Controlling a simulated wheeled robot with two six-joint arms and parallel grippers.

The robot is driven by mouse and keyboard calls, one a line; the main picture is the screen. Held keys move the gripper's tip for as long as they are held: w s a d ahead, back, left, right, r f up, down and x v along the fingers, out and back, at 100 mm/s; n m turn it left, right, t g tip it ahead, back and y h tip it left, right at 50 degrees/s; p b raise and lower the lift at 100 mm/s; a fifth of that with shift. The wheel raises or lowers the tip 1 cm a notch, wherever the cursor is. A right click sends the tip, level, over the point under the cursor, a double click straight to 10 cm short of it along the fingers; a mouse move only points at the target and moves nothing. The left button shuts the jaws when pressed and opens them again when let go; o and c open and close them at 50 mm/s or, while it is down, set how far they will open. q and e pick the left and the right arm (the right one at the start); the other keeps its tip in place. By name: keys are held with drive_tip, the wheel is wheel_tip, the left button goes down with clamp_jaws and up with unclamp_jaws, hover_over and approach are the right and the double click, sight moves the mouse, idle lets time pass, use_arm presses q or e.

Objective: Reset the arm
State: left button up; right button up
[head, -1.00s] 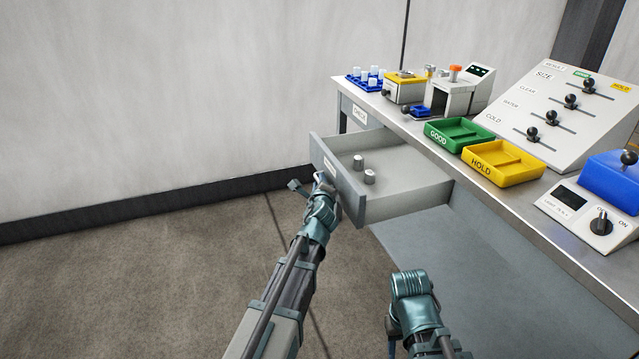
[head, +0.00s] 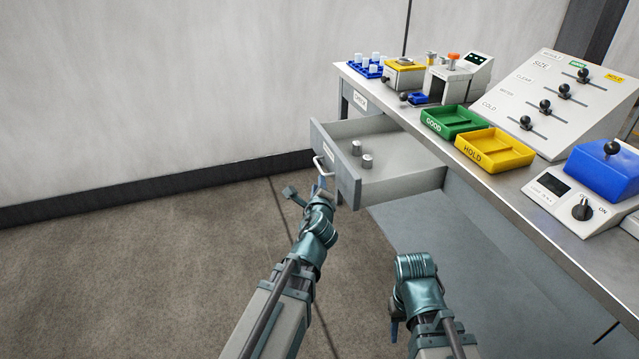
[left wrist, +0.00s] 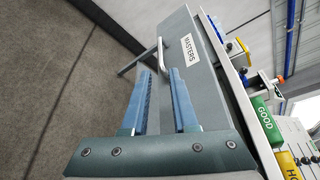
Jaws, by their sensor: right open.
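The grey drawer (head: 405,187) stands pulled out of the bench, with two small metal cylinders, one (head: 367,161) to the right of the other (head: 356,147), inside. Its front carries a pale bar handle (head: 322,166); in the left wrist view the handle (left wrist: 189,52) shows beside a "MASTERS" label. My left gripper (head: 306,190) is just in front of the drawer front, below the handle. Its blue fingers (left wrist: 162,82) are apart with nothing between them, and the handle lies beyond their tips. My right gripper (head: 394,331) hangs low in front of the bench, mostly hidden by its wrist.
The bench (head: 510,187) holds a green GOOD tray (head: 454,120), a yellow HOLD tray (head: 496,150), a slider panel (head: 550,100), a blue box with a knob unit (head: 578,207), and small devices at the back. Floor (head: 150,270) to the left is clear.

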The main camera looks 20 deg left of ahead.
use_arm(q)
drive_tip(key=shift+f, duration=0.1)
drive_tip(key=s+d+f+n+g+h, duration=0.1)
drive_tip(key=s+d+f+n+g, duration=0.75)
drive_tip(key=s+f+n, duration=0.35)
drive_tip(key=s+d+f+n+g+h+p, duration=0.1)
drive_tip(key=s+d+f+n+g, duration=0.2)
drive_tip(key=s, duration=0.4)
drive_tip(key=s+d+f+n+g+h, duration=0.1)
drive_tip(key=s+d+n+g, duration=0.1)
drive_tip(key=s+d+g, duration=0.4)
wheel_tip(320, 180, up, 27)
drive_tip(key=t+p, duration=0.2)
drive_tip(key=p, duration=2.5)
drive_tip(key=shift+s+a, duration=0.2)
drive_tip(key=shift+a, duration=0.25)
drive_tip(key=shift+a, duration=0.1)
